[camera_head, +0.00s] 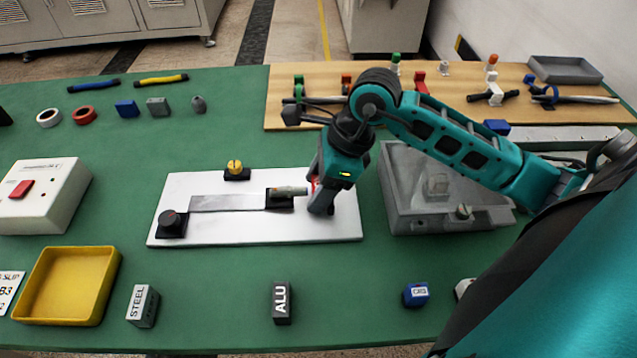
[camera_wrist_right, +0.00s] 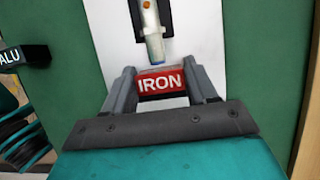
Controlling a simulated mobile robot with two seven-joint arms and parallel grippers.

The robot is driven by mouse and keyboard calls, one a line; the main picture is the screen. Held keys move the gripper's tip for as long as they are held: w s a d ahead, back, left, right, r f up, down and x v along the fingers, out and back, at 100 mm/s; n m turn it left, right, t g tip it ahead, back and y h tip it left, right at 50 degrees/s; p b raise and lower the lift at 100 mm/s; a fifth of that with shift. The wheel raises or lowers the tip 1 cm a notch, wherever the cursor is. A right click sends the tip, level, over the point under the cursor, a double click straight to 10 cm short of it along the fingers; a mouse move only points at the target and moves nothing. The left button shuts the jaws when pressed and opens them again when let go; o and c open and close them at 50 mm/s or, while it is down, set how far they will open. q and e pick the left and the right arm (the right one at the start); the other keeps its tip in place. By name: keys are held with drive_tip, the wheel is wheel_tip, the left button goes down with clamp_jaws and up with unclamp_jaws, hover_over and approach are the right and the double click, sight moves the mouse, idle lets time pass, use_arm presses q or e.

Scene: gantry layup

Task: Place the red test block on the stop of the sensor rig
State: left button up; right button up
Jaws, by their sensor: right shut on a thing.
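The red test block (camera_wrist_right: 161,82), lettered IRON, is between the fingers of my right gripper (camera_wrist_right: 158,70) in the right wrist view. In the head view only a sliver of its red (camera_head: 314,183) shows beside my right gripper (camera_head: 320,207), which is shut on it. The sensor rig (camera_head: 236,229) is a white plate with a metal strip and a black knob. Its grey sensor (camera_head: 290,191) points at the block, with its tip very close; the wrist view shows this tip (camera_wrist_right: 155,48) too. I cannot tell whether the block touches the plate or stop. My left gripper is out of view.
ALU (camera_head: 282,303), STEEL (camera_head: 143,306) and blue (camera_head: 416,294) blocks stand along the front. A yellow tray (camera_head: 32,318) and a white box with a red button (camera_head: 60,205) are left. A grey bin (camera_head: 402,211) stands close right of the rig.

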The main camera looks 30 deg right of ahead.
drive_tip(key=o, duration=0.9)
drive_tip(key=shift+f, duration=0.15)
drive_tip(key=shift+c, duration=0.2)
drive_tip(key=o, duration=0.5)
drive_tip(key=shift+c, duration=0.2)
drive_tip(key=shift+r, duration=0.3)
drive_tip(key=v, duration=1.2)
drive_tip(key=shift+p, duration=0.45)
drive_tip(key=shift+s, duration=0.1)
drive_tip(key=shift+f, duration=0.1)
